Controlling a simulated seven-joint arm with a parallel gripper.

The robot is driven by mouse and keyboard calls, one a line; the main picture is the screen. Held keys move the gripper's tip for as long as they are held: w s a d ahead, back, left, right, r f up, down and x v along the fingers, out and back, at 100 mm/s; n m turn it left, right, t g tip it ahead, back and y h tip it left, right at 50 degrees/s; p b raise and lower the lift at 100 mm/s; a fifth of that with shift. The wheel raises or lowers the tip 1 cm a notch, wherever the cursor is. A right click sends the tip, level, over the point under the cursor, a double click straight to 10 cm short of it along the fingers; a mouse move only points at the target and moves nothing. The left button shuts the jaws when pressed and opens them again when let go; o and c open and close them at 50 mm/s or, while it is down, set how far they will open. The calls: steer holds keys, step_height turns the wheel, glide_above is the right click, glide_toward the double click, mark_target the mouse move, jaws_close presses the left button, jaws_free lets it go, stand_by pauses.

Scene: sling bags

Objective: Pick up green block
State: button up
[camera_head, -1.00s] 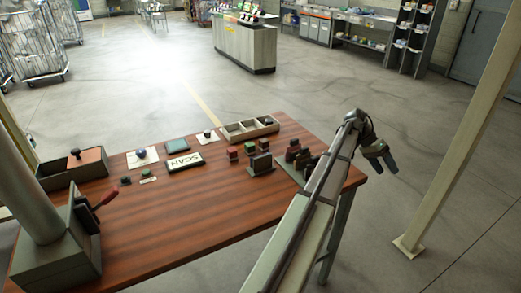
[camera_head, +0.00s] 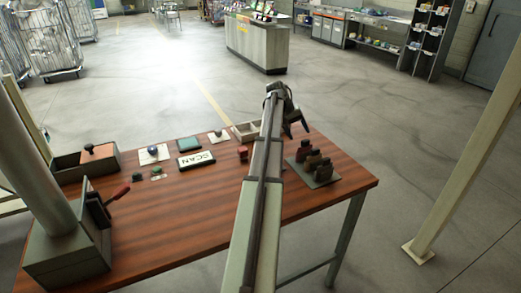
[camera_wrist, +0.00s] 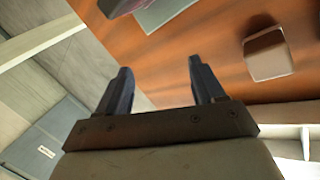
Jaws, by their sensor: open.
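I cannot make out the green block in either view now; my arm covers part of the table's middle, where several small blocks stood. One red block (camera_head: 243,153) shows just left of my arm. My gripper (camera_head: 296,130) is open and empty above the table's far right edge, its fingers pointing down and to the right. In the wrist view the two dark fingers (camera_wrist: 160,85) stand apart with nothing between them. A brownish-beige rounded block (camera_wrist: 268,54) lies on the wooden table there, beyond the right finger.
A plate with dark stamp-like pieces (camera_head: 314,165) stands right of my arm. A partly hidden divided tray (camera_head: 245,131) is at the far edge.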

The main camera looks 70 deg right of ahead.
steer(key=w+a+r+n+t+y, duration=0.1)
steer(key=w+a+r+n+t, duration=0.6)
steer(key=w, duration=0.5)
steer(key=shift+m+g, duration=0.3)
steer(key=shift+m, duration=0.5)
steer(key=f, duration=0.7)
steer(key=shift+w+a, duration=0.3)
steer(key=shift+w+f, duration=0.25)
steer(key=shift+f, duration=1.05)
steer(key=shift+w+f, duration=0.2)
steer(key=shift+f, duration=1.05)
steer(key=c, duration=1.1)
steer(key=shift+o, duration=0.2)
steer(key=shift+r, duration=0.1)
